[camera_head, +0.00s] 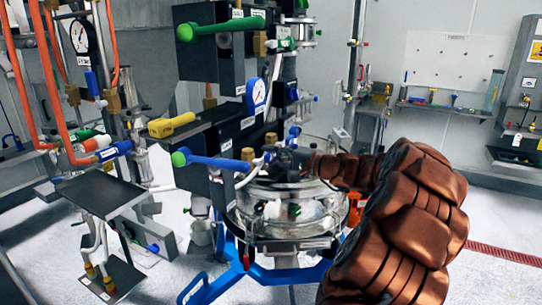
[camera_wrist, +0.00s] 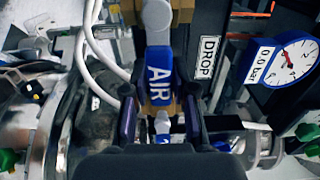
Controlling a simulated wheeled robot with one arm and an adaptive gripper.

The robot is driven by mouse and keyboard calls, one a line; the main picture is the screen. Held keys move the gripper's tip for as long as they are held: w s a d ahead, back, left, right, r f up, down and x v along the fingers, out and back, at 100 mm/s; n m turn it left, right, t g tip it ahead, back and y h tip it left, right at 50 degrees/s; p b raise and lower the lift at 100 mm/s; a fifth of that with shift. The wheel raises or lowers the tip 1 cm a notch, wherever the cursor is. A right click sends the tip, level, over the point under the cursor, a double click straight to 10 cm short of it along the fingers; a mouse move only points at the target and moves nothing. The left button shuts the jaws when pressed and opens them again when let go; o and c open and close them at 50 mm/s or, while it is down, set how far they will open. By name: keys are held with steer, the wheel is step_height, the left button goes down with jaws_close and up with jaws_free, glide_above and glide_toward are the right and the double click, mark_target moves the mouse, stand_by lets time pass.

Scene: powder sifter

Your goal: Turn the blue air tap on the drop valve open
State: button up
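The blue air tap (camera_wrist: 160,78), with "AIR" in white letters, lies lengthwise in the upper middle of the wrist view. Its top end meets a grey and brass fitting. A "DROP" label (camera_wrist: 207,58) is on the dark panel just right of it. My gripper (camera_wrist: 160,118) is open, with one dark finger on each side of the tap's lower end. Gaps show between the fingers and the tap, and I see no clear contact. In the head view my gripper (camera_head: 287,160) is at the valve above the round clear vessel, and the tap cannot be told apart there.
A blue gauge (camera_wrist: 287,55) reading 0.0 bar is right of the tap. White hoses (camera_wrist: 92,60) run close on its left. In the head view a long blue lever (camera_head: 215,162) and the clear vessel (camera_head: 290,205) crowd the area. Open floor lies at the right.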

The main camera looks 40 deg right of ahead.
jaws_close()
